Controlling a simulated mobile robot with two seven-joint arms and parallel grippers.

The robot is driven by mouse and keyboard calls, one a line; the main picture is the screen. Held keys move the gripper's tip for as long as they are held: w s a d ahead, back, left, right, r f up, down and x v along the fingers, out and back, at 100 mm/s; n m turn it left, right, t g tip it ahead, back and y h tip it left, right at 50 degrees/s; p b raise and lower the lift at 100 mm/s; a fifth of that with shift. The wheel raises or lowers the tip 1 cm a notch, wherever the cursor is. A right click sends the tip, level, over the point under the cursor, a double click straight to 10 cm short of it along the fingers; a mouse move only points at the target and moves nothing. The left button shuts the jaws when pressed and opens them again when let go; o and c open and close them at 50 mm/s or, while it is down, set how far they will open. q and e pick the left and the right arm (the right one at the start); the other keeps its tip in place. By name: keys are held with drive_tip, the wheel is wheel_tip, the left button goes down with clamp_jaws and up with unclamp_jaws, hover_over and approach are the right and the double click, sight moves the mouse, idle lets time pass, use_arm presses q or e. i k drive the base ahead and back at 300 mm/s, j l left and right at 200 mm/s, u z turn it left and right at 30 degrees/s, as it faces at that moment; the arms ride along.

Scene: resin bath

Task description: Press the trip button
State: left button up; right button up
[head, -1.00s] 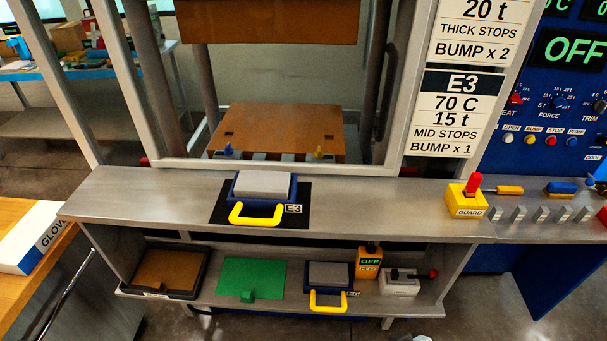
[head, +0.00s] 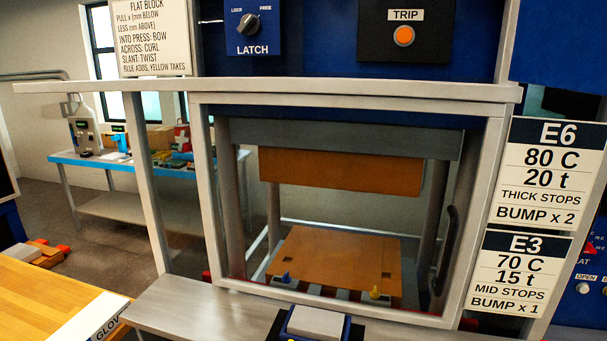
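The trip button (head: 403,36) is a round orange button on a black plate under a white TRIP label, at the top right of the blue panel (head: 300,62) above the press. Nothing covers it in the head view. Neither of my grippers shows in this view.
A latch knob (head: 248,24) sits left of the button. A metal-framed guard (head: 200,200) with a dark handle (head: 444,250) stands in front of the press plates. Printed cards (head: 521,270) hang at right.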

sight(404, 35)
drive_tip(key=l, duration=0.8)
drive_tip(key=k+l, duration=0.1)
drive_tip(key=l, duration=0.65)
drive_tip(key=u, duration=0.3)
